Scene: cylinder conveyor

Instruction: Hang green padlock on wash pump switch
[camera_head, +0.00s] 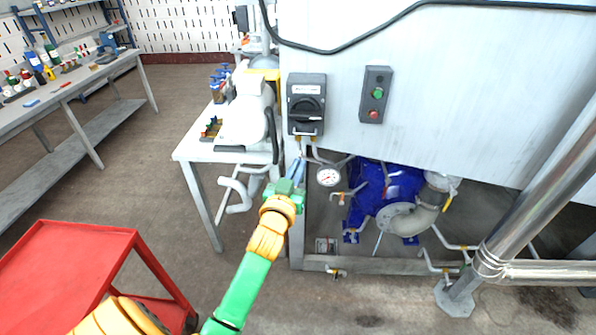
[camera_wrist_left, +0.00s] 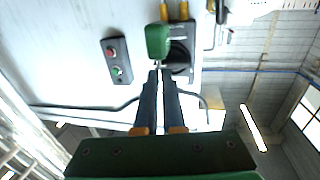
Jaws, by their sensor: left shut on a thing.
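The wash pump switch is a dark box with a black rotary handle (camera_head: 306,107) on the grey panel; it shows in the left wrist view (camera_wrist_left: 181,58), partly behind the padlock. The green padlock (camera_wrist_left: 157,41) is at the fingertips of my left gripper (camera_wrist_left: 158,76), which is shut on it at its shackle end. In the head view my left gripper (camera_head: 299,172) is below the switch, fingers pointing up; I cannot make out the padlock there. In the wrist view the padlock overlaps the switch's edge; whether they touch I cannot tell. My right gripper is not in view.
A box with green and red buttons (camera_head: 375,94) is right of the switch. A gauge (camera_head: 328,177) and blue pump (camera_head: 390,190) are below. A white table (camera_head: 190,150) with equipment stands left; a red cart (camera_head: 70,255) is nearer.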

